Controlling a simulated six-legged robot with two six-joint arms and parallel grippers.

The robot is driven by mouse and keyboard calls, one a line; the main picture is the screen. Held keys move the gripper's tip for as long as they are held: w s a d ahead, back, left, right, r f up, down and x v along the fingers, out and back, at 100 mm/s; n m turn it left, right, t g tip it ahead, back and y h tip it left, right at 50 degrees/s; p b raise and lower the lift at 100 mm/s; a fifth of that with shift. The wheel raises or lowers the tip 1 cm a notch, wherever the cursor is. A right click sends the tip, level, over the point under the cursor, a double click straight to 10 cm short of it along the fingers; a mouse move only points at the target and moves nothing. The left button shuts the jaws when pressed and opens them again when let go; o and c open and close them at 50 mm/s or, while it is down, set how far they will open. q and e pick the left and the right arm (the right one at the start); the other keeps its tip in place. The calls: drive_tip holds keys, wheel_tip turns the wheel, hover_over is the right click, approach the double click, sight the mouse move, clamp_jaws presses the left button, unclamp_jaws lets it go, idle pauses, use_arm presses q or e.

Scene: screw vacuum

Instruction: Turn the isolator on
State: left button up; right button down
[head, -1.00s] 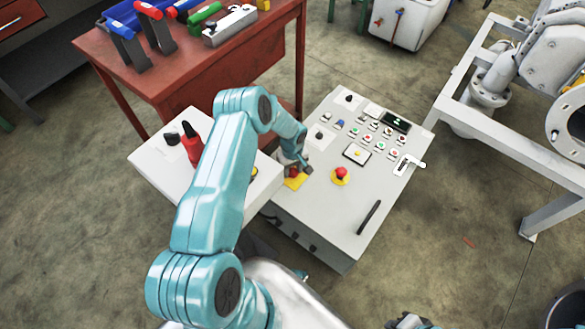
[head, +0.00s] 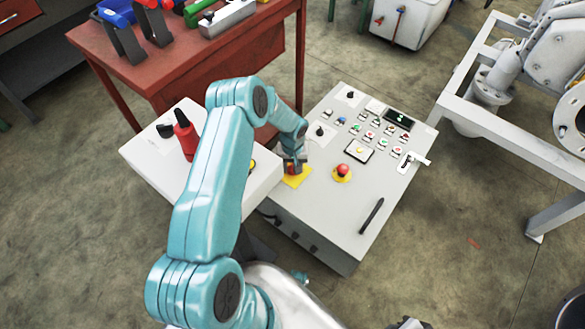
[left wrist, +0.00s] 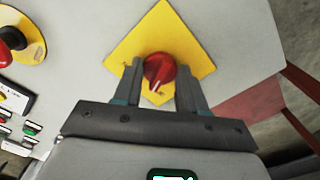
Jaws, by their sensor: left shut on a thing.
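The isolator is a red rotary knob (left wrist: 158,70) on a yellow diamond-shaped plate (left wrist: 185,45), on the grey control panel (head: 325,215). The knob has a pale pointer mark, which points toward the gripper side in the left wrist view. My left gripper (left wrist: 162,88) has one finger on each side of the knob and is shut on it. In the head view, the left gripper (head: 294,163) points down at the yellow plate (head: 297,179) near the panel's left edge and hides most of the knob. My right gripper cannot be made out.
A red emergency button (head: 343,170) on a yellow disc sits right of the isolator. Several small buttons and a black handle (head: 371,216) are on the panel. A red table (head: 190,75) is behind.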

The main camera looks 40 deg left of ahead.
use_arm(q)
drive_tip(key=shift+m+b, duration=0.3)
drive_tip(key=shift+m, duration=0.3)
drive_tip(key=o, duration=1.1)
drive_tip(key=shift+c, duration=0.2)
wheel_tip(320, 180, up, 16)
drive_tip(key=p, duration=0.1)
drive_tip(key=shift+r+p, duration=0.15)
drive_tip(key=shift+p, duration=0.25)
